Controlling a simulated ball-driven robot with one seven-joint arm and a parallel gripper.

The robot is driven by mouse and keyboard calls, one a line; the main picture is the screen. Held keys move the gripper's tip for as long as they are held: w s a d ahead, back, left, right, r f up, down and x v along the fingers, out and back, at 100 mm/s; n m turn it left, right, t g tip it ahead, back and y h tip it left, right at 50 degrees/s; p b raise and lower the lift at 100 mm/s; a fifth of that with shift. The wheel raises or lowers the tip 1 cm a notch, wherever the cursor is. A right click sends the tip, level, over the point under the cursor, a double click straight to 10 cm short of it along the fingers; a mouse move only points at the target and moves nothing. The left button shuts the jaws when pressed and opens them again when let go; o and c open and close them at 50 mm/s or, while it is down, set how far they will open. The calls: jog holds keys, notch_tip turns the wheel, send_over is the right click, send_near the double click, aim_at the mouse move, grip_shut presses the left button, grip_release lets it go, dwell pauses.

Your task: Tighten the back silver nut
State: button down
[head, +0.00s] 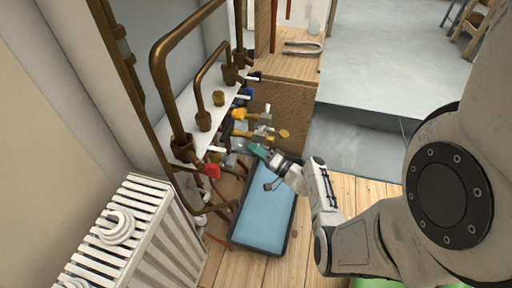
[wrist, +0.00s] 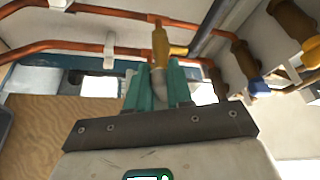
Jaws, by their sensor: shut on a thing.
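My gripper (head: 259,152) reaches in from the right to the row of valves on the pipe board. In the wrist view its two teal fingers (wrist: 157,90) are shut on a silver nut (wrist: 157,82), mostly hidden between them. A yellow fitting (wrist: 160,45) stands straight beyond the nut, in line with the fingers. In the head view the held nut is hidden by the gripper and the valves around it, so I cannot tell its place in the row there. Yellow handles (head: 240,114) sit just behind the gripper.
A red handle (head: 212,170) is in front and a blue handle (head: 246,94) further back. Brown pipes (head: 160,80) rise from the white board. A blue padded mat (head: 264,214) lies below my gripper. A white radiator (head: 120,240) stands at the left. Copper pipes (wrist: 60,46) cross the wrist view.

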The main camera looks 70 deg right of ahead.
aim_at(256, 140)
jog(key=m+p, duration=0.1)
jog(key=r+m+g+p, duration=0.1)
jog(key=p, duration=0.1)
jog(key=r+m+p, duration=0.1)
jog(key=shift+a+r+m+g, duration=0.1)
jog(key=shift+a+m+g, duration=0.2)
jog(key=shift+m, duration=0.1)
jog(key=r+m+p, duration=0.1)
jog(key=m+p, duration=0.1)
jog(key=p, duration=0.2)
jog(key=shift+d+r+g, duration=0.1)
jog(key=shift+g, duration=0.3)
jog(key=m+p, duration=0.1)
jog(key=r+m+g+y+p, duration=0.1)
jog(key=m+p, duration=0.1)
jog(key=shift+d, duration=0.2)
jog(key=shift+d+r+m+g+y+p, duration=0.2)
jog(key=shift+r+m+g+y+p, duration=0.1)
jog(key=shift+m+p, duration=0.65)
jog(key=shift+f, duration=0.1)
jog(key=c, duration=1.1)
grip_release()
jog(key=shift+d, duration=0.1)
